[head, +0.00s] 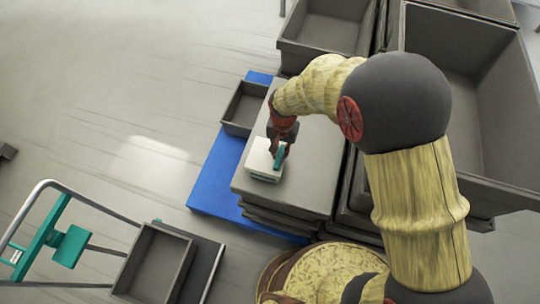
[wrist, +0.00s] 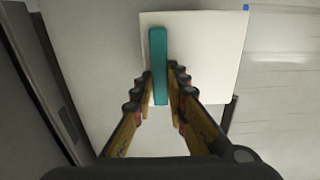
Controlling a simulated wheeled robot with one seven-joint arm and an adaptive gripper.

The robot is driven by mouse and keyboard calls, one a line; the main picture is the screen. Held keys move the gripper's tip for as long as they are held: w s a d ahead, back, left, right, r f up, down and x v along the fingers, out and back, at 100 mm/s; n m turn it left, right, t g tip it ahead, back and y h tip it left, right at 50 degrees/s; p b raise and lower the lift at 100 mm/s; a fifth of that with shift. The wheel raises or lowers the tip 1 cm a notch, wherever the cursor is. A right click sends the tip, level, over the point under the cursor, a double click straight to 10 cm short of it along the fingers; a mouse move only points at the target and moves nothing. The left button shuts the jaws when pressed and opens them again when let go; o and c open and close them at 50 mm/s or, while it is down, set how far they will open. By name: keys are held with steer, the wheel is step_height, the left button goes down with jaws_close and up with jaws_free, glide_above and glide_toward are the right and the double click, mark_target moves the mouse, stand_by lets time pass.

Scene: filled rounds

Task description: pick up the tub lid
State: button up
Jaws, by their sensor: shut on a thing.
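The tub lid is a pale, square, flat piece (head: 260,158) with a teal bar handle (head: 279,157), on top of the grey stack. In the wrist view the lid (wrist: 208,55) lies beneath my fingers, its teal handle (wrist: 158,50) running upright in the picture. My gripper (head: 281,147) points down at the handle; in the wrist view its fingers (wrist: 159,85) stand on both sides of it, shut on it. A pale edge shows below the lid in the head view; I cannot tell whether the lid is clear of it.
The grey stack (head: 305,185) stands on a blue pallet (head: 212,180). A small grey bin (head: 243,108) is beside it, and large grey bins (head: 490,90) stand at the right. A cart with a grey bin (head: 155,262) is at lower left. The floor at left is mostly clear.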

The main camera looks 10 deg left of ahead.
mark_target(266, 154)
jaws_close()
steer(key=shift+r, duration=0.1)
steer(key=shift+r, duration=0.2)
steer(key=r, duration=0.3)
steer(key=shift+a+r, duration=0.15)
steer(key=shift+a, duration=0.15)
steer(key=s+a+r+p, duration=0.1)
steer(key=a+r+p, duration=0.3)
steer(key=a+r, duration=0.9)
steer(key=shift+a+r+p, duration=0.2)
steer(key=shift+r+p, duration=0.1)
steer(key=shift+r, duration=0.25)
steer(key=shift+s, duration=0.15)
